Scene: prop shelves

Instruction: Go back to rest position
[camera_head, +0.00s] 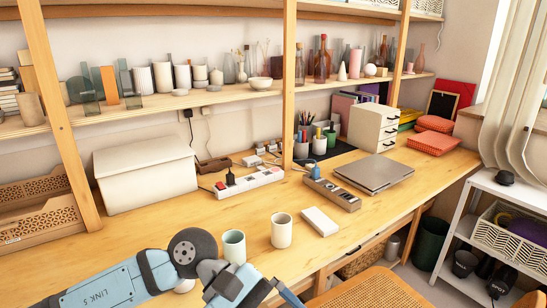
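My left arm reaches in from the bottom left, over the front edge of the wooden desk (150,235). A slim blue-grey piece at the bottom edge seems to be part of my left gripper (286,292). Its fingertips are cut off or hidden, so I cannot tell whether it is open or holds anything. A pale green mug (234,247) stands just behind my wrist, its lower part hidden by the arm. A cream mug (281,230) stands upright to its right, apart from the arm. My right gripper is not in view.
A white box (321,222), a power strip (248,182), a wooden block (332,194) and a closed laptop (373,172) lie on the desk. A shelf post (289,80) rises behind. A woven chair (370,288) stands at the front right.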

